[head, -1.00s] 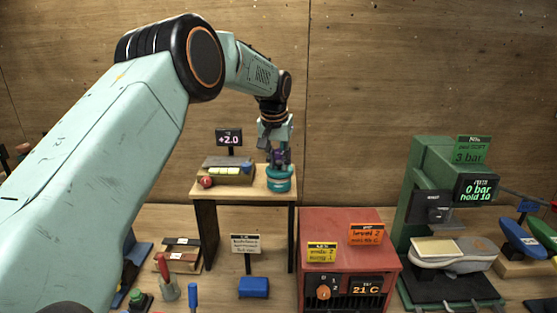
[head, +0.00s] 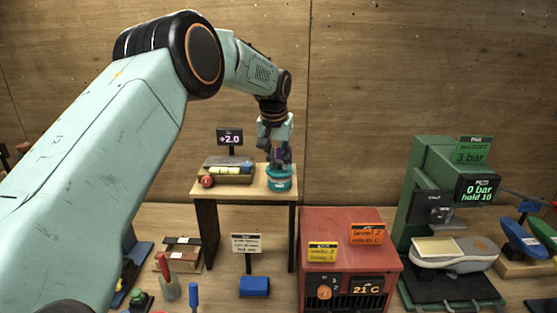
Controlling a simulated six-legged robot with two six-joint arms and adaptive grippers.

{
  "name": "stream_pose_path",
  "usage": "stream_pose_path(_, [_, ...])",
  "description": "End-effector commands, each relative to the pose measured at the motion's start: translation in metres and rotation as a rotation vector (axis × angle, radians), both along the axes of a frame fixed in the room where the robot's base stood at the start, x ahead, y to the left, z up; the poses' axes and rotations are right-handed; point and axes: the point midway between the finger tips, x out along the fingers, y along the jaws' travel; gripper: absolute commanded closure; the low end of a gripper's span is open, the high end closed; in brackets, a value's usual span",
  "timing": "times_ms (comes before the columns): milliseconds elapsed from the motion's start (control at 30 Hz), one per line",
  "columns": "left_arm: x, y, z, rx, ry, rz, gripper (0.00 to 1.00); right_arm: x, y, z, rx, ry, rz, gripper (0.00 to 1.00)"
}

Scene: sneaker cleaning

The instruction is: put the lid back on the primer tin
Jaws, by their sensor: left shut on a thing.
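The teal primer tin (head: 279,184) stands upright near the right end of the small raised wooden table (head: 240,188). My left gripper (head: 279,165) points straight down over the tin's top. It is shut on the lid, which is mostly hidden by the fingers. The lid sits at the tin's top; I cannot tell from here whether it is fully seated. My right gripper is not in view.
A tray with pale pieces (head: 227,170) and a red ball (head: 208,182) share the raised table. A sign reading +2.0 (head: 230,137) stands behind them. A red heater box (head: 350,260) and a green press (head: 428,190) with a shoe stand to the right.

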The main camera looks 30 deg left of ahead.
Motion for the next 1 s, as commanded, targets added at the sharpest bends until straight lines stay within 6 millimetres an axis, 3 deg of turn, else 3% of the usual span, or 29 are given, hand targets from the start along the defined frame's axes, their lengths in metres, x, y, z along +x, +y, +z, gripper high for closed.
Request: stream_pose_path(1000, [0.0019,0.0,-0.0044,0.0,0.0,0.0,1.0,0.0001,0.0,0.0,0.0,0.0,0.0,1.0])
